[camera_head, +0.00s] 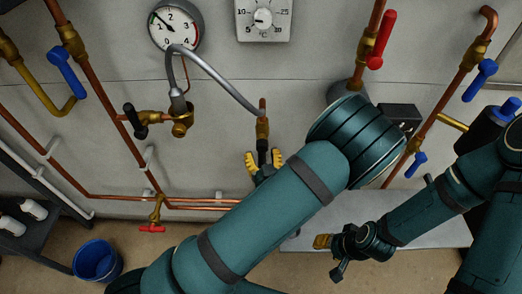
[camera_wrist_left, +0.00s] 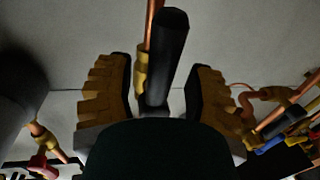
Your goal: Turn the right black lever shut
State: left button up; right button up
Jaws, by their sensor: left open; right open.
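The right black lever (camera_head: 262,149) points straight down from a brass valve (camera_head: 262,128) on a short copper pipe, in line with that pipe. My left gripper (camera_head: 264,164) is open around the lever's lower end. In the left wrist view the lever (camera_wrist_left: 171,60) stands between the two yellow-padded fingers, with gaps visible on both sides. Another black lever (camera_head: 133,120) sits at the left valve, tilted. My right gripper (camera_head: 330,254) is open and empty, low at the right, away from the lever.
A grey hose (camera_head: 215,74) arches from the left valve to the right one. A pressure gauge (camera_head: 175,25) and a thermostat (camera_head: 264,19) are above. Red (camera_head: 382,40) and blue (camera_head: 480,80) levers are on the right pipes. A blue bucket (camera_head: 97,261) stands on the floor.

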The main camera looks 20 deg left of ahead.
pick_arm(q)
jog(key=shift+x, duration=1.1)
grip_shut()
